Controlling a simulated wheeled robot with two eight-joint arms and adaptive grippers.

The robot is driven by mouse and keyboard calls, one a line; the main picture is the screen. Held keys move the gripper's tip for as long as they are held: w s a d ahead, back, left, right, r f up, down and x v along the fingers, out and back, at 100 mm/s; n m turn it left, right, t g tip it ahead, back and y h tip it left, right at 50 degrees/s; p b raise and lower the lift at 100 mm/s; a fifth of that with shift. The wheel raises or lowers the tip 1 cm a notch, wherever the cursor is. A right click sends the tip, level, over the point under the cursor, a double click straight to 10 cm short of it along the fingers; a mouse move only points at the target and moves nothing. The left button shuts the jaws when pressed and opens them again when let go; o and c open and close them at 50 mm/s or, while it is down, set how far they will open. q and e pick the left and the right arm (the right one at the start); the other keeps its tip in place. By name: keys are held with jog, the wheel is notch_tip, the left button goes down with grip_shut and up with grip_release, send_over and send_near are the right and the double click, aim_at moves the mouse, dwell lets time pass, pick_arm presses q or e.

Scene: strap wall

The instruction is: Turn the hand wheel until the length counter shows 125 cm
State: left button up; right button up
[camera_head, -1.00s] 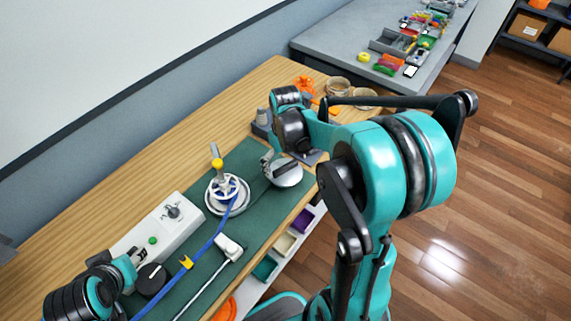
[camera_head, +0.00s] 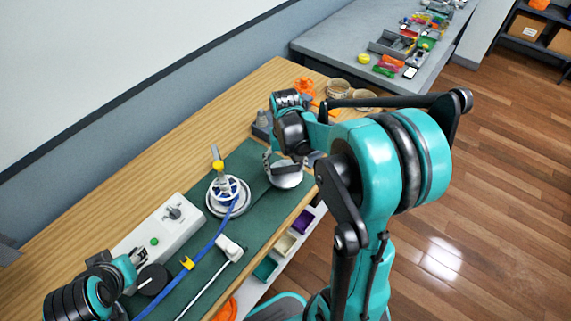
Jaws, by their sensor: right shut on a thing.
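A silver round wheel (camera_head: 287,179), which I take to be the hand wheel, sits on the green mat (camera_head: 250,157). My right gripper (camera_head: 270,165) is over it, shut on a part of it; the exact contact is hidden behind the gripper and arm. A spool (camera_head: 225,188) on a round silver base stands to its left, with a blue strap (camera_head: 209,241) running down toward the lower left. A yellow clip (camera_head: 187,263) sits on the strap. My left gripper (camera_head: 139,259) is at the lower left, beside a black knob (camera_head: 153,279); its fingers are unclear. I cannot make out a counter reading.
A pale control box (camera_head: 160,231) with a dial and green button stands left of the strap. A white piece (camera_head: 229,247) with a pale rod lies right of the strap. Coloured bins (camera_head: 284,245) are below the table's front edge. Jars (camera_head: 339,88) stand behind my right arm.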

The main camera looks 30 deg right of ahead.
dwell(0.3)
jog(key=o, duration=1.1)
jog(key=shift+o, duration=0.2)
notch_tip(320, 180, up, 12)
